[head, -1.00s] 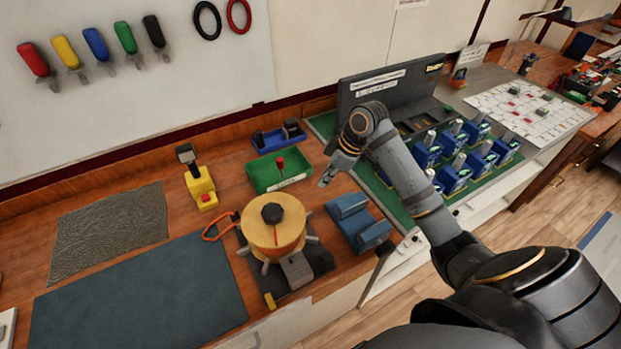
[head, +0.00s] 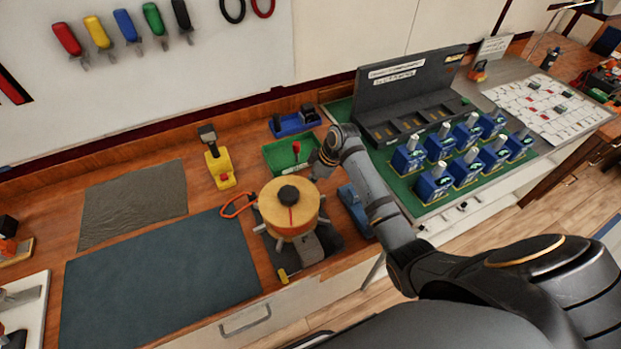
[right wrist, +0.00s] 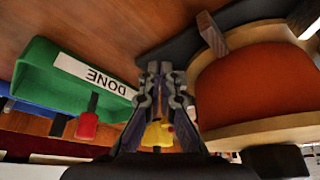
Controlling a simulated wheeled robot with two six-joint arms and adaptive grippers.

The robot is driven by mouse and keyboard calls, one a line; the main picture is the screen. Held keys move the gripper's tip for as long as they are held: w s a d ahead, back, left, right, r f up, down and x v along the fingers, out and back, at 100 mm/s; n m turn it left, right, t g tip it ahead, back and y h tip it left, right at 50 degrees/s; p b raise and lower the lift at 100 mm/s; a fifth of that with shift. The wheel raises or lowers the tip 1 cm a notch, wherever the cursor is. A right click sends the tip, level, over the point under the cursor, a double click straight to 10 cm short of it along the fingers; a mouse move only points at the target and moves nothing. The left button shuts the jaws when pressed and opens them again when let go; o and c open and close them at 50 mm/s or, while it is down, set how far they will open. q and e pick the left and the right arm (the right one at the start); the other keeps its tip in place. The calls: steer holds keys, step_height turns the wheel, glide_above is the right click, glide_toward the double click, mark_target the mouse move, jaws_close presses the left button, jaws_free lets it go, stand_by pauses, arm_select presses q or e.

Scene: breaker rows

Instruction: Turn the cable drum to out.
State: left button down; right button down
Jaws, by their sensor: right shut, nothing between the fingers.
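The cable drum (head: 287,211) is a round tan drum with a black knob on top, a red line on its face and several grey pegs round its rim. It stands on a dark base (head: 321,243) on the wooden bench. My right gripper (head: 316,172) is shut and empty, above the bench just behind and right of the drum. In the right wrist view its fingertips (right wrist: 160,72) lie left of the drum's orange-red side (right wrist: 258,85), apart from it. A peg (right wrist: 212,34) sticks out near them. My left gripper is not in view.
A green tray (head: 275,158) marked DONE, with a red-handled item, stands behind the drum. A blue block (head: 354,208) sits to its right, an orange loop (head: 236,206) to its left. A yellow switch-like device (head: 219,170) stands farther left. The blue mat (head: 150,275) is clear.

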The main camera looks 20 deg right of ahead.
mark_target(298, 177)
stand_by(0.3)
steer(key=shift+w+a, duration=0.25)
steer(key=w+a+n+g, duration=0.1)
steer(key=w+a+n, duration=0.1)
steer(key=shift+a+r+n+y, duration=0.1)
steer(key=shift+a+n+y, duration=0.05)
steer(key=shift+n+y, duration=0.15)
steer(key=shift+w+a, duration=0.15)
steer(key=shift+w, duration=0.05)
steer(key=shift+s, duration=0.1)
